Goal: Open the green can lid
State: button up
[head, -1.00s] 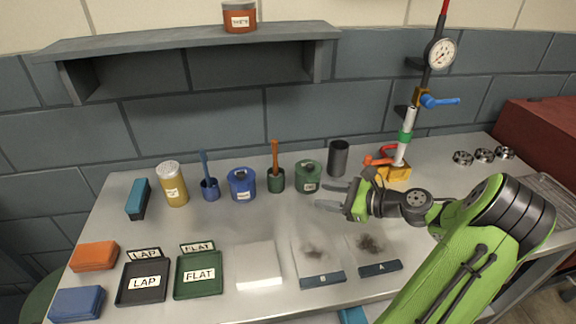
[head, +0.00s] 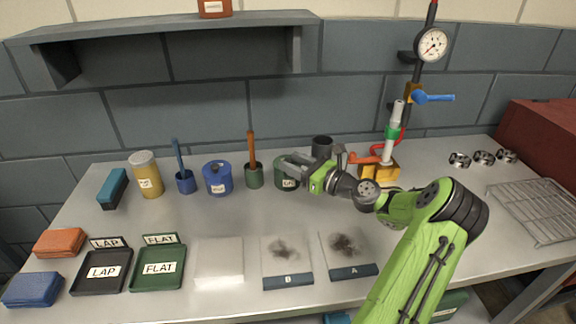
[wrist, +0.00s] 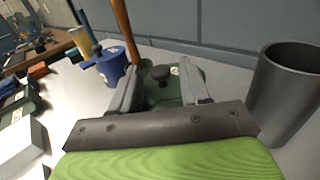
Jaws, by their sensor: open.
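The green can (head: 284,182) stands on the bench with a label on its front; my gripper hides its upper right part in the head view. In the wrist view its green lid (wrist: 172,92) with a dark knob (wrist: 161,74) shows between my fingers. The lid appears to be on the can. My gripper (head: 293,164) is open at the can's top, its fingers on either side of the knob in the wrist view (wrist: 162,72). I cannot tell whether the fingers touch the lid.
A dark grey cup (head: 322,146) stands close by, right of the can in the wrist view (wrist: 285,88). A green pot with an orange-handled brush (head: 253,172) and a blue can (head: 217,180) stand left. The dial gauge stand (head: 380,170) is right.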

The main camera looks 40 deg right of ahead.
jog(key=shift+w+a, duration=0.2)
jog(key=shift+w, duration=0.95)
grip_shut()
